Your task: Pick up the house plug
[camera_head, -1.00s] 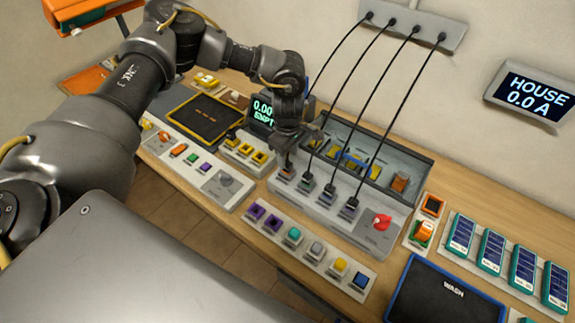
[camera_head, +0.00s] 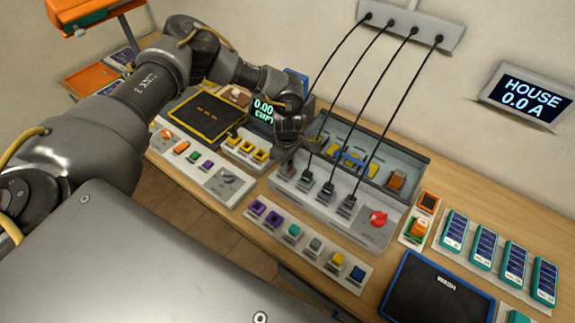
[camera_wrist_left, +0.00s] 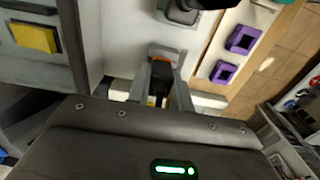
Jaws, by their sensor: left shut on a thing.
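A row of black-cabled plugs stands in the grey panel (camera_head: 362,232). My left gripper (camera_head: 286,168) is at the left end of this row, pointing down. It is shut on the leftmost plug, taken as the house plug; its label is not readable. In the left wrist view the gripper (camera_wrist_left: 160,88) has its fingers on both sides of this dark plug (camera_wrist_left: 161,72), which shows some orange. The plug is low at the panel; I cannot tell if it is still seated. In the head view the gripper mostly hides it. My right gripper is not in view.
The neighbouring plug (camera_head: 308,178) stands close to the right of the gripper. Cables hang from the wall strip (camera_head: 412,25). An open trough (camera_head: 408,168) lies behind the panel. A strip of coloured sockets (camera_head: 302,238) lies in front, and a red knob (camera_head: 378,218) at right.

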